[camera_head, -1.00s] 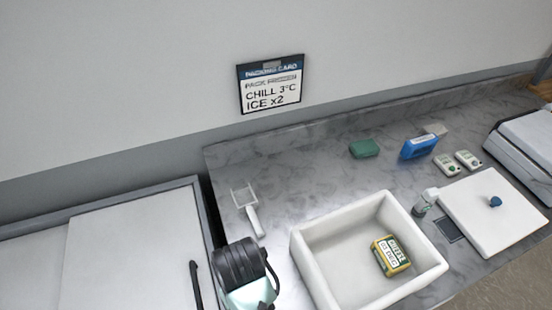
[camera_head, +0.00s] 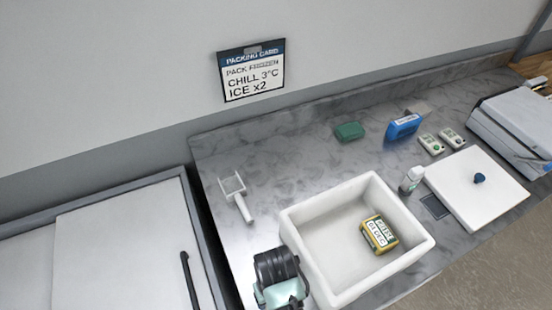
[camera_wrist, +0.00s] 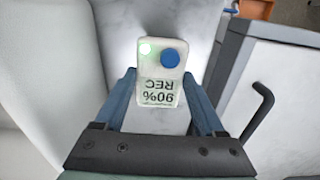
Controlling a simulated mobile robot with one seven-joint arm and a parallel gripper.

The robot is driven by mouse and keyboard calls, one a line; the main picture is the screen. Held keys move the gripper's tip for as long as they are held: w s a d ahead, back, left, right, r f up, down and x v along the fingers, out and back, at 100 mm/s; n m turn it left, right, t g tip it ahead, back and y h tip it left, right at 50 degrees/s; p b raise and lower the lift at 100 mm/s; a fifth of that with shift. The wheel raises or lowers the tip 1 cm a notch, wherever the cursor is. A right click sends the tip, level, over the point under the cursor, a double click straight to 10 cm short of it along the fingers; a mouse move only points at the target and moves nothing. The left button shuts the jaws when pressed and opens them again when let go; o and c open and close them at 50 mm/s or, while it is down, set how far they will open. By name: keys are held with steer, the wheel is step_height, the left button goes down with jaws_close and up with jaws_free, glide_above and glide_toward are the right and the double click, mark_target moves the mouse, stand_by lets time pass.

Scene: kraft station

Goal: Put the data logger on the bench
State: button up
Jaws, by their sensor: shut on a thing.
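In the wrist view, my gripper (camera_wrist: 159,80) is shut on a data logger (camera_wrist: 160,62), a small white device with a blue button, a green light and an upside-down "90% REC" display. In the head view, my dark wrist shows at the bottom, left of the white box; the held logger is hidden there. The grey marbled bench (camera_head: 300,160) runs along the wall. Two similar white devices with green marks, one left (camera_head: 431,144) and one right (camera_head: 452,138), lie on its right part.
An open white foam box (camera_head: 325,250) holds a yellow-green pack (camera_head: 379,234). Around it are a white scoop (camera_head: 236,197), a green block (camera_head: 349,131), a blue pack (camera_head: 403,127), a small bottle (camera_head: 411,179) and a white lid (camera_head: 476,187). Bare bench lies behind the box.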

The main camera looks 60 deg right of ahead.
steer(key=shift+f, duration=1.25)
steer(key=shift+f, duration=0.2)
steer(key=o, duration=1.4)
steer(key=shift+r, duration=0.1)
step_height(320, 180, up, 12)
steer(key=shift+r, duration=0.15)
